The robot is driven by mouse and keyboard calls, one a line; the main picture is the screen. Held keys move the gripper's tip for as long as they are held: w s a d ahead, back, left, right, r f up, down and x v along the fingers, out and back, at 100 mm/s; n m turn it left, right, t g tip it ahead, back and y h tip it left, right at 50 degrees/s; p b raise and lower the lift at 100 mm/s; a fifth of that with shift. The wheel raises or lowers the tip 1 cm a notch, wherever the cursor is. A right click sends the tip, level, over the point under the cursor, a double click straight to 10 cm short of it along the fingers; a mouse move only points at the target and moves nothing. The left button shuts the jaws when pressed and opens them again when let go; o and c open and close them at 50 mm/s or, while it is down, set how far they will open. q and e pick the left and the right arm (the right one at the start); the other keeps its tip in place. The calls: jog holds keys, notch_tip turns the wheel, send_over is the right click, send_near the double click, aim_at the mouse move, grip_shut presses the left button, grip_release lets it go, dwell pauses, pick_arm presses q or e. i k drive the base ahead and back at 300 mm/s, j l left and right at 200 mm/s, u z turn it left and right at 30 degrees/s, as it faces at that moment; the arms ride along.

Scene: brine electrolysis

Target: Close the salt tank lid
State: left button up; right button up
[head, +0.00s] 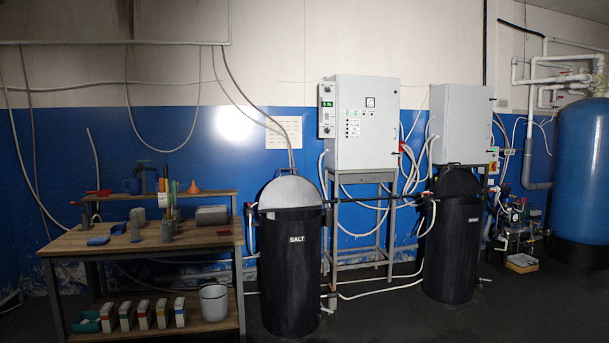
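The salt tank (291,270) is a tall black cylinder with a white SALT label, standing on the floor near the middle of the head view. Above its rim a pale grey half-round face edged in black shows, which looks like the salt tank lid (290,192) standing raised, tilted up at the back. A small dark handle shows at its top. The inside of the tank is hidden from this angle. Neither of my grippers is in view.
A wooden workbench (72,243) with tools and containers stands close left of the tank. A grey cabinet (364,123) on a metal stand is behind right. A second black tank (452,250) stands further right, with hoses between. The floor in front is clear.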

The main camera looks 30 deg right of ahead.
aim_at(291, 190)
jog(key=i+l+z, duration=0.25)
jog(key=i, duration=0.6)
jog(key=i+l+z, duration=0.2)
jog(key=i, duration=0.6)
jog(key=j, duration=0.1)
